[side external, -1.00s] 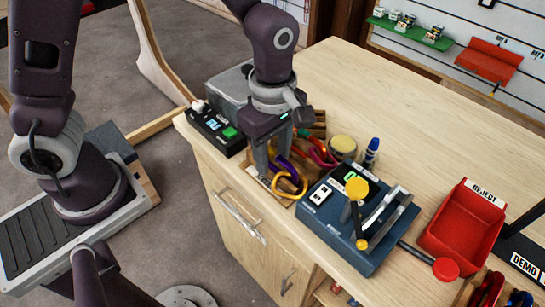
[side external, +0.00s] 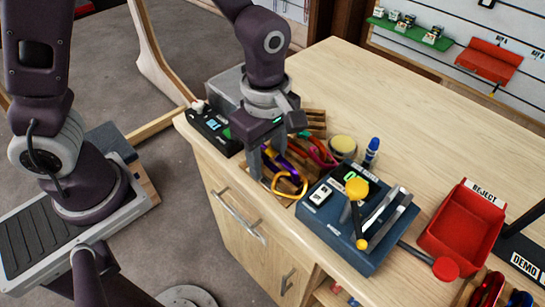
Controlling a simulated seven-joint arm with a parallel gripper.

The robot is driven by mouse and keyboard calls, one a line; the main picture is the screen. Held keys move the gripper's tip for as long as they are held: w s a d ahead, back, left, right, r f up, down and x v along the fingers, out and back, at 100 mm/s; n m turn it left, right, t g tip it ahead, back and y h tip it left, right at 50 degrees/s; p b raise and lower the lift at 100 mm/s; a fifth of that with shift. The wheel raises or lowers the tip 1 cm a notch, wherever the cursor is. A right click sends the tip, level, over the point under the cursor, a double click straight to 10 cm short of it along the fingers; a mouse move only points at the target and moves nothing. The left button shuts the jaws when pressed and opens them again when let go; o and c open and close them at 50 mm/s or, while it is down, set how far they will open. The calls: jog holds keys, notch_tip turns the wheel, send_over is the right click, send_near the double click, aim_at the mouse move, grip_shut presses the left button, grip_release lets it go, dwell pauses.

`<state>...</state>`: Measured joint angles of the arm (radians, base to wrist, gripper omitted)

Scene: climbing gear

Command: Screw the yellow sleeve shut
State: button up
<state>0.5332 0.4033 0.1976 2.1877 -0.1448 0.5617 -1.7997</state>
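A yellow carabiner (side external: 291,187) is at the front of a wooden rack on the bench, near the front edge. Its sleeve is too small to make out, so I cannot tell how it is turned. A purple carabiner (side external: 284,167) and a red-pink one (side external: 322,155) are just behind it. My gripper (side external: 266,165) points down over the left part of the rack, just left of and behind the yellow carabiner. Its fingers look apart, with nothing clearly held between them. The fingers hide part of the rack and the purple carabiner.
A blue fixture (side external: 345,235) with a yellow-knobbed lever stands close on the right. A black box with a green button (side external: 214,128) is on the left. A round tin (side external: 343,146) and blue marker (side external: 371,150) stand behind. A red reject bin (side external: 460,225) is farther right.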

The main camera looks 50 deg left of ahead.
aim_at(272, 150)
jog(key=shift+r, duration=1.4)
jog(key=shift+w, duration=0.7)
jog(key=shift+d+f, duration=0.1)
jog(key=shift+f, duration=1.35)
jog(key=shift+s, duration=0.75)
